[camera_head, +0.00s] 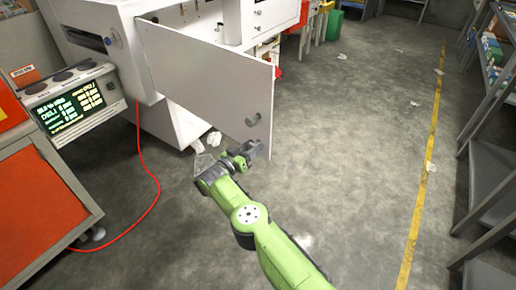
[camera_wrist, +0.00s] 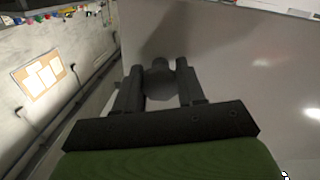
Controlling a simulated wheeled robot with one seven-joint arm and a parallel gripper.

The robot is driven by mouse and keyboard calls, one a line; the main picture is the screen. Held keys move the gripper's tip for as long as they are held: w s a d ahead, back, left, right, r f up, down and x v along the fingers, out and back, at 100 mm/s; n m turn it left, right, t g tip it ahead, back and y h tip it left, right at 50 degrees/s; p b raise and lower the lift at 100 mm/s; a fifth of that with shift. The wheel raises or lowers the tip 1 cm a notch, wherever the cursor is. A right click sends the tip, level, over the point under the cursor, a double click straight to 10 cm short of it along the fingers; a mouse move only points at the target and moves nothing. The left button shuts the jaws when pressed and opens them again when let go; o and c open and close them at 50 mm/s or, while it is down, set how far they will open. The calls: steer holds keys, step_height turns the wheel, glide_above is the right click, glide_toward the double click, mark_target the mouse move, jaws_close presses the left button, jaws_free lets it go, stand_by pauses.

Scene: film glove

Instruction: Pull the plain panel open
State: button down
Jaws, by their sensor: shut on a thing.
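The plain white panel (camera_head: 210,75) stands swung out from the white machine, hinged at its left edge. It also fills much of the wrist view (camera_wrist: 240,90). My gripper (camera_head: 247,152) is at the panel's lower right corner, near its free edge. In the wrist view my gripper (camera_wrist: 159,80) has its two dark fingers on either side of a round grey knob (camera_wrist: 159,86) and is shut on it. A small round grey spot (camera_head: 252,119) shows on the panel's face above the gripper. The exact finger contact is partly hidden in the head view.
The white machine (camera_head: 90,18) stands behind the panel. A display unit (camera_head: 70,105) and an orange-red cabinet (camera_head: 35,200) are at left, with a red cable (camera_head: 150,190) on the floor. Grey shelving (camera_head: 490,150) lines the right. The middle floor is mostly clear, with scattered scraps.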

steer(key=shift+a, duration=0.1)
stand_by(0.3)
steer(key=c, duration=0.7)
jaws_free()
steer(key=shift+o, duration=0.2)
steer(key=p+v, duration=0.5)
steer(key=v, duration=1)
steer(key=shift+s+a, duration=0.25)
steer(key=shift+s, duration=0.05)
